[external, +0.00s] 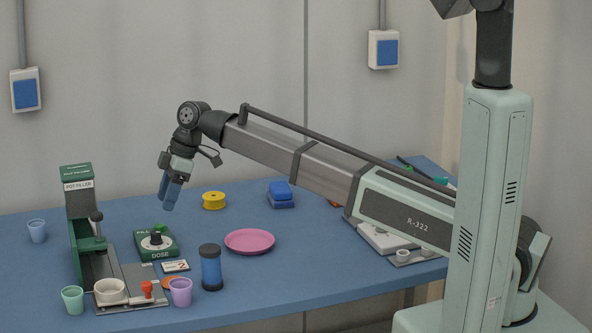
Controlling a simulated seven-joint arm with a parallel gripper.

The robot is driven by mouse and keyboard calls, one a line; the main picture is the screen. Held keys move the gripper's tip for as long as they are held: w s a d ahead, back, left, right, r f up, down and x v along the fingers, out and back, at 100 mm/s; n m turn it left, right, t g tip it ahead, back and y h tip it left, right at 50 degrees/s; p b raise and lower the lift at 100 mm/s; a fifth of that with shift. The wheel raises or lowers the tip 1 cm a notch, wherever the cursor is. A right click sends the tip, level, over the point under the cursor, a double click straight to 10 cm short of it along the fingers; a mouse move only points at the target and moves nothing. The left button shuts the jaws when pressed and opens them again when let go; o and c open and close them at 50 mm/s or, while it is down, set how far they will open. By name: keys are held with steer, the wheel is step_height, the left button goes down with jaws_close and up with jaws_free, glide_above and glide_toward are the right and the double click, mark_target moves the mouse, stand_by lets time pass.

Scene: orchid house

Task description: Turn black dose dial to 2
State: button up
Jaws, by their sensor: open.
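The black dose dial (156,238) sits on top of a green box (158,254) marked DOSE, at the left of the blue table. Its exact setting is too small to read. A small card (175,266) with a red figure that looks like a 2 lies in front of the box. My gripper (168,192) is open and empty, with its blue fingers pointing down. It hangs above the table, above and slightly right of the dial in the picture, and apart from it.
A green pot filler (80,200) stands left of the box, with a white pot (111,291) at its base. A black-and-blue cylinder (211,270), purple cup (180,292), pink plate (249,241) and yellow spool (214,201) are nearby.

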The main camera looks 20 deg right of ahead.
mark_target(156, 232)
steer(key=x, duration=0.8)
steer(key=shift+a+f, duration=0.2)
steer(key=shift+f, duration=0.15)
jaws_close()
steer(key=shift+s+m, duration=0.1)
steer(key=shift+m, duration=0.2)
steer(key=m+t, duration=0.1)
steer(key=m, duration=0.1)
steer(key=m+t, duration=0.1)
steer(key=m, duration=0.2)
steer(key=shift+s+m+h, duration=0.15)
steer(key=shift+m+h, duration=0.15)
steer(key=m+t, duration=0.1)
steer(key=m, duration=0.1)
steer(key=m+h, duration=0.1)
steer(key=m, duration=0.2)
steer(key=shift+a+t+h, duration=0.15)
steer(key=shift+t+h, duration=0.15)
steer(key=shift+t, duration=0.1)
steer(key=shift+m, duration=0.4)
